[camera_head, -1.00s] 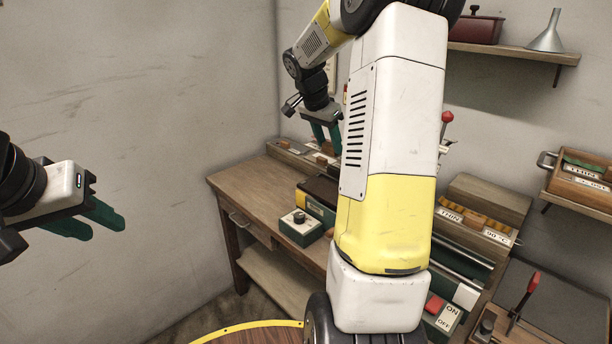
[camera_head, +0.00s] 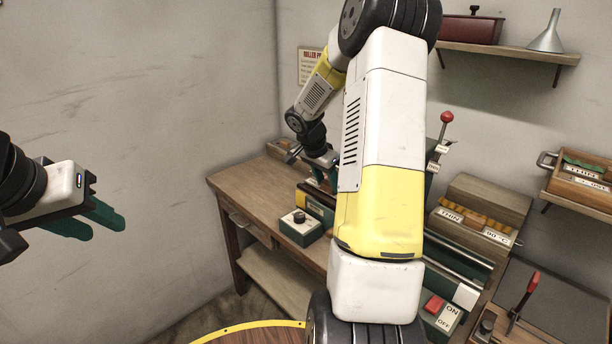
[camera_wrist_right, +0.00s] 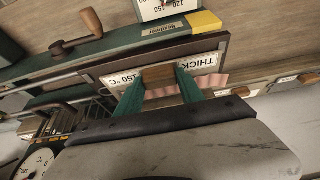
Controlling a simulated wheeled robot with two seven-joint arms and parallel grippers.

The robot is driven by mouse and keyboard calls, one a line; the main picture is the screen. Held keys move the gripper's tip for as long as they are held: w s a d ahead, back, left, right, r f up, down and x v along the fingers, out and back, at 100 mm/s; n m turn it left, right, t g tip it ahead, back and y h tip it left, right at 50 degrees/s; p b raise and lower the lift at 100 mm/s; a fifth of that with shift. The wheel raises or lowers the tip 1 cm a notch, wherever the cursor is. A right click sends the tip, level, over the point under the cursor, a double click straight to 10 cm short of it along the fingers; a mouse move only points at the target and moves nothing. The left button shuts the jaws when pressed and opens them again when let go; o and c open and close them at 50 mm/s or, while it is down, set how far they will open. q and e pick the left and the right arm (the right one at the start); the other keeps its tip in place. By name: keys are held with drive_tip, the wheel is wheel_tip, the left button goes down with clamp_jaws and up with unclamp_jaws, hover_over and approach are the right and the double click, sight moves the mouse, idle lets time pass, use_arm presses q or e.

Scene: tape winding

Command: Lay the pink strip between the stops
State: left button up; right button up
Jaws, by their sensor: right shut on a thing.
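The pink strip (camera_wrist_right: 213,82) shows in the right wrist view, running behind my right gripper's fingers by a board marked THICK 150 °C (camera_wrist_right: 207,62). My right gripper (camera_wrist_right: 160,74) has its green fingers shut on a small brown wooden block (camera_wrist_right: 158,73). The strip shows just beside this block; I cannot tell whether they are joined. In the head view the right gripper (camera_head: 322,178) is low over the back of the bench, partly hidden by my arm. My left gripper (camera_head: 93,219) hangs at far left, its green fingers apart and empty. I cannot make out the stops.
The wooden bench (camera_head: 250,185) has bare top at its left. A green dial box (camera_head: 300,227) stands on its front edge. A lever with a red knob (camera_head: 446,118), a THIN block rack (camera_head: 470,222) and an ON/OFF switch (camera_head: 440,312) lie to the right.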

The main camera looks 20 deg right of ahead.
drive_tip(key=shift+f, duration=0.1)
drive_tip(key=shift+f, duration=0.15)
drive_tip(key=o, duration=1.5)
drive_tip(key=shift+c, duration=0.2)
